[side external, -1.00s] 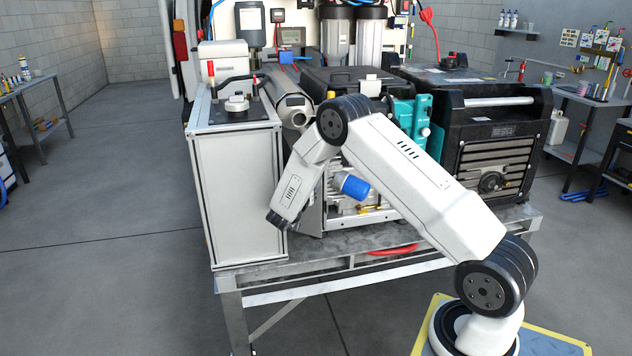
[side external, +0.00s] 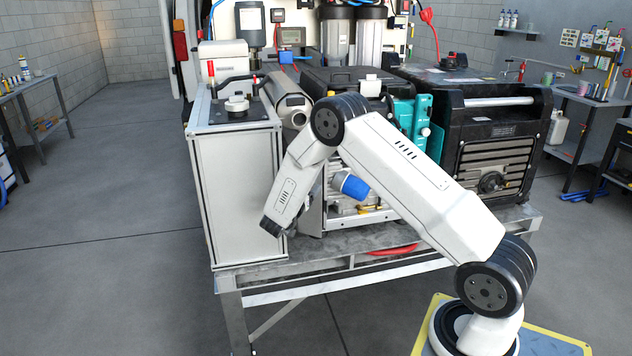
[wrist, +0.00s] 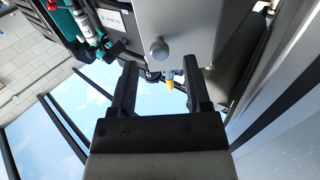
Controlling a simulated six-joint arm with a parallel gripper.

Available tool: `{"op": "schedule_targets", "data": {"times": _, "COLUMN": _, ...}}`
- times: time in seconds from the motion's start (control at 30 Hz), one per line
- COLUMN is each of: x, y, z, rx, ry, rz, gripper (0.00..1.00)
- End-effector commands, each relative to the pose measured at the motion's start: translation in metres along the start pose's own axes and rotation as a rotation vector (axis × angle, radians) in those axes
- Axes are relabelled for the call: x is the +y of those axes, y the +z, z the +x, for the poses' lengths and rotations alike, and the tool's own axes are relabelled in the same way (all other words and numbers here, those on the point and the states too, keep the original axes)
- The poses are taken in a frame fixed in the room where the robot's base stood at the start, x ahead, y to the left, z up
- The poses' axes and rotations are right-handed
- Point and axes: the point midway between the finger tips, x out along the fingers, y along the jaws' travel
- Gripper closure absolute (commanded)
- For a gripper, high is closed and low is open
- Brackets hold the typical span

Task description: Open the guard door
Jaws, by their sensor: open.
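In the wrist view, a flat grey panel with a round grey knob (wrist: 159,48) fills the upper middle; it looks like the guard door (wrist: 185,22). My gripper (wrist: 158,75) is open, its two black fingers pointing toward the panel. The knob appears between the finger lines, beyond the tips, and nothing is held. The panel looks closed, but its hinge side cannot be made out. In the side view my arm bends down beside the white cabinet, and it hides my gripper and the door.
A white cabinet (side external: 235,190) stands left of my forearm on the metal bench (side external: 300,276). A grey tube (side external: 290,108) lies behind it. A blue cylinder (side external: 352,187) and a black generator (side external: 490,150) are to the right. A small yellow part (wrist: 170,84) shows between the fingers.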

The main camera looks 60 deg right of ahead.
Motion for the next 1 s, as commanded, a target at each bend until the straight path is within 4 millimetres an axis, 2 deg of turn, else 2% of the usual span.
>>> {"op": "schedule_targets", "data": {"times": 0.1, "x": -0.001, "y": 0.000, "z": -0.018, "rx": 0.000, "ry": -0.003, "rz": -0.002, "gripper": 0.38}}
{"op": "schedule_targets", "data": {"times": 0.3, "x": -0.001, "y": 0.000, "z": -0.040, "rx": 0.000, "ry": -0.001, "rz": 0.000, "gripper": 0.38}}
{"op": "schedule_targets", "data": {"times": 0.5, "x": 0.000, "y": 0.000, "z": -0.049, "rx": 0.000, "ry": 0.000, "rz": 0.000, "gripper": 0.38}}
{"op": "schedule_targets", "data": {"times": 0.73, "x": 0.000, "y": 0.000, "z": -0.049, "rx": 0.000, "ry": 0.001, "rz": 0.000, "gripper": 0.38}}
{"op": "schedule_targets", "data": {"times": 0.77, "x": 0.000, "y": 0.000, "z": -0.049, "rx": 0.000, "ry": 0.001, "rz": 0.000, "gripper": 0.45}}
{"op": "schedule_targets", "data": {"times": 0.93, "x": 0.000, "y": -0.004, "z": -0.049, "rx": 0.000, "ry": 0.001, "rz": 0.000, "gripper": 0.99}}
{"op": "schedule_targets", "data": {"times": 1.0, "x": 0.000, "y": -0.008, "z": -0.049, "rx": 0.000, "ry": 0.001, "rz": 0.000, "gripper": 1.00}}
